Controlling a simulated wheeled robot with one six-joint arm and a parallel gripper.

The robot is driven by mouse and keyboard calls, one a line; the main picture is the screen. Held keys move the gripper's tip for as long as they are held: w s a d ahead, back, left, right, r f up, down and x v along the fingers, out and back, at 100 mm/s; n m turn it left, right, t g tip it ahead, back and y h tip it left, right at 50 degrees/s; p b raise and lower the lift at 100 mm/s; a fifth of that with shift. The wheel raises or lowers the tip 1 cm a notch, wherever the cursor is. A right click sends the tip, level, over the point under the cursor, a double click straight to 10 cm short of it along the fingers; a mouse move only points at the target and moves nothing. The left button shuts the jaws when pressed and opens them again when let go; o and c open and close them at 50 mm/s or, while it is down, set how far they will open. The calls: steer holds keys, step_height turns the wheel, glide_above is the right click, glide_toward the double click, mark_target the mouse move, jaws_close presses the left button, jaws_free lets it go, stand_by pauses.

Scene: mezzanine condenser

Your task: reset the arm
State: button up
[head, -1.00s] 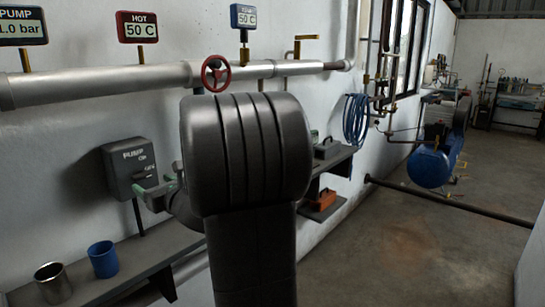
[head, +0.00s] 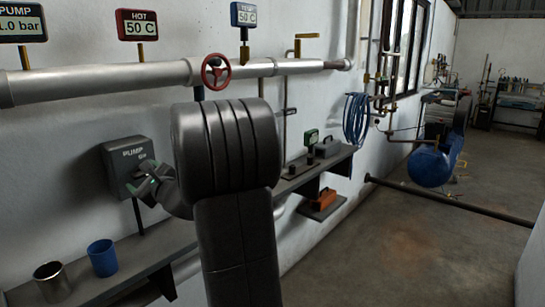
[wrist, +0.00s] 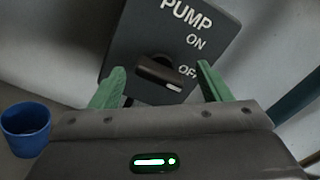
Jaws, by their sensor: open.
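My arm (head: 228,150) stands in the middle of the head view, in front of the wall and shelf. My gripper (head: 138,187) is just in front of the dark grey PUMP switch box (head: 124,153). In the wrist view, my gripper (wrist: 160,70) is open, its two green fingers wide apart. The black knob (wrist: 160,74) of the switch shows between them, and I see no finger touching it. The knob's white-marked end points to the lower right, just below the word OFF, which is partly covered by a finger.
A blue cup (head: 102,258) and a metal cup (head: 51,283) stand on the shelf (head: 150,258) below the switch. A pipe with a red valve wheel (head: 216,71) runs along the wall above. The floor (head: 400,240) at right is open.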

steer(key=n+p, duration=0.1)
steer(key=n, duration=0.4)
steer(key=shift+s+d+n, duration=0.2)
steer(key=shift+d+n, duration=0.1)
steer(key=b+v, duration=0.1)
steer(key=v, duration=0.4)
steer(key=shift+s+d, duration=0.25)
steer(key=shift+d, duration=0.1)
